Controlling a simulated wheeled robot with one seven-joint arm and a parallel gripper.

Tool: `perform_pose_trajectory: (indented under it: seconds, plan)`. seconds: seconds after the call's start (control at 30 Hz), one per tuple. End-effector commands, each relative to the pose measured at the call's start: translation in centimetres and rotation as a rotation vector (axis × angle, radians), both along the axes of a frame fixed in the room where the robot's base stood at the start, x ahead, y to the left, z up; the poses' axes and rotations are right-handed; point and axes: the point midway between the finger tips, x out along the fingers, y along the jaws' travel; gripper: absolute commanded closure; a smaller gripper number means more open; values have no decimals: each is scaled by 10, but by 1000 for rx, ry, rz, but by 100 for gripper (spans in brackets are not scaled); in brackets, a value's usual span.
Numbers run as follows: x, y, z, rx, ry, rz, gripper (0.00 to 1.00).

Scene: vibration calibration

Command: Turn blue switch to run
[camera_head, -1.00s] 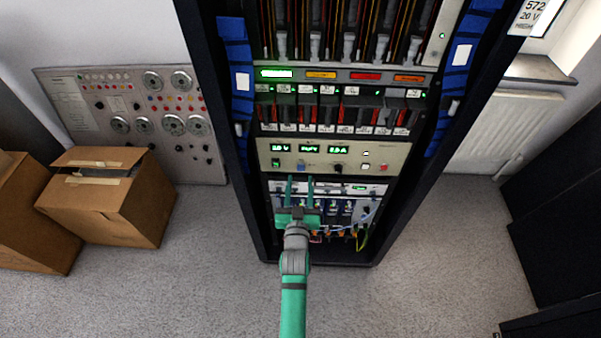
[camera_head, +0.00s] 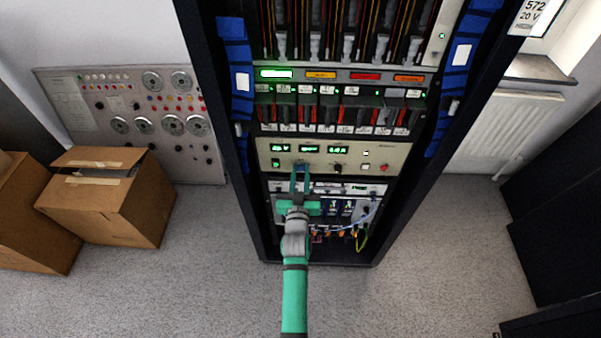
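The blue switch (camera_head: 301,166) sits on the beige control panel (camera_head: 268,154) in the middle of the rack, below the green displays. My gripper (camera_head: 300,170) comes up from below in the head view. Its two fingertips are at the switch, one on each side, and appear closed on it. The fingers cover most of the switch, so its exact angle is hard to tell. The displays above (camera_head: 309,149) are lit green, but their text is too small to read surely.
A row of modules (camera_head: 328,113) lies above the panel. Below it is a unit with cables (camera_head: 368,212). The dark rack frame (camera_head: 236,170) bounds both sides. Cardboard boxes (camera_head: 115,205) stand at the left. The floor in front is clear.

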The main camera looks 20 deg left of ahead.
Motion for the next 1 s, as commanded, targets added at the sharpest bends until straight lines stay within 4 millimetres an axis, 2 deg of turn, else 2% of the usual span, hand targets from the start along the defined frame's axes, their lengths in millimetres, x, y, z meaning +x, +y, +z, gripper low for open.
perform_pose_trajectory:
  seconds: [0.27, 0.47, 1.0]
  plan:
    - [0, 0, 0, -34, -11, 0, 100]
    - [0, 0, 1, -133, -39, -1, 100]
    - [-1, 4, 0, -607, -177, 1, 100]
